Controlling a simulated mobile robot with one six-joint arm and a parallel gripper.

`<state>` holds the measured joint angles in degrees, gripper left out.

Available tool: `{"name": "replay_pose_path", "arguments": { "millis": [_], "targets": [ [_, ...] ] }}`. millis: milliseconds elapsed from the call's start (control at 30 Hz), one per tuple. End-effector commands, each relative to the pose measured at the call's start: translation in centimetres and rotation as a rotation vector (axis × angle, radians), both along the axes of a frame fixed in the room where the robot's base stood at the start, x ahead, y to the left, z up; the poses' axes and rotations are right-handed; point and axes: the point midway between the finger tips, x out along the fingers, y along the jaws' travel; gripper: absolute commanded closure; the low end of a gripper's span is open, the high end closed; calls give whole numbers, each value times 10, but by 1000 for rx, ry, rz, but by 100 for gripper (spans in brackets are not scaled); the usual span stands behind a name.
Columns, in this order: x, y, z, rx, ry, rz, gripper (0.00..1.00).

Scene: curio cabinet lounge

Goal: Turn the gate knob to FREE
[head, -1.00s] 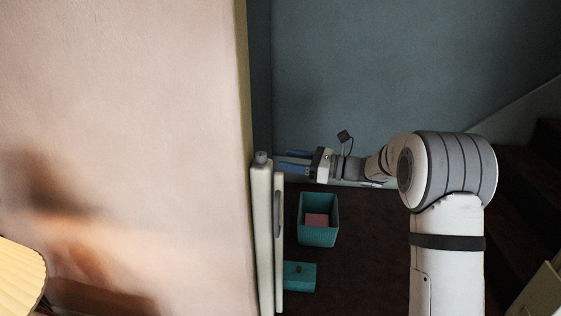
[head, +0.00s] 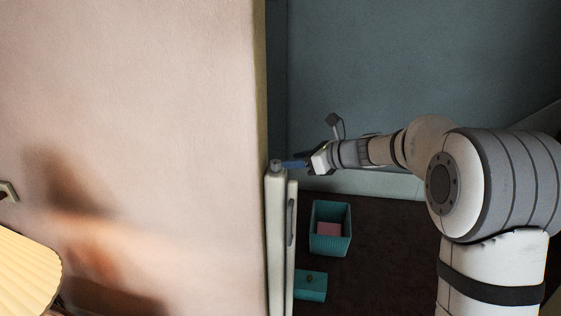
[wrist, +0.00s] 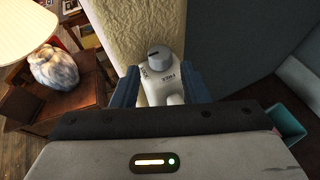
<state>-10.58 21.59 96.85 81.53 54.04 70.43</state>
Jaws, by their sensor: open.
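The gate knob (wrist: 158,55) is a grey round cap on top of the white gate post (wrist: 160,92), seen in the wrist view. In the head view the knob (head: 277,165) tops the white gate (head: 277,230) beside the wall edge. My gripper (wrist: 160,80) is open, its blue fingers on either side of the post in the wrist view. The knob lies just beyond the fingertips, and contact cannot be seen.
The pink wall (head: 150,110) ends right beside the gate post. A teal bin (head: 330,248) with a pink item and a teal box (head: 311,287) stand on the dark floor behind the gate. A lamp (wrist: 24,30) and a vase (wrist: 55,68) stand left in the wrist view.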

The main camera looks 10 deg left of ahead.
Motion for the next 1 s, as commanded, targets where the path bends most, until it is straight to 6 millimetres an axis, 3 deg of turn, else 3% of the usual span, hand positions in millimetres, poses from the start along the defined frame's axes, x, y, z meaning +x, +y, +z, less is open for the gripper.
{"name": "replay_pose_path", "arguments": {
  "millis": [300, 700, 1000],
  "targets": [
    [14, 43, -17, 1, 0, 3, 60],
    [18, 52, -22, 2, -2, 3, 60],
    [18, 52, -22, 2, -2, 3, 83]
  ]
}}
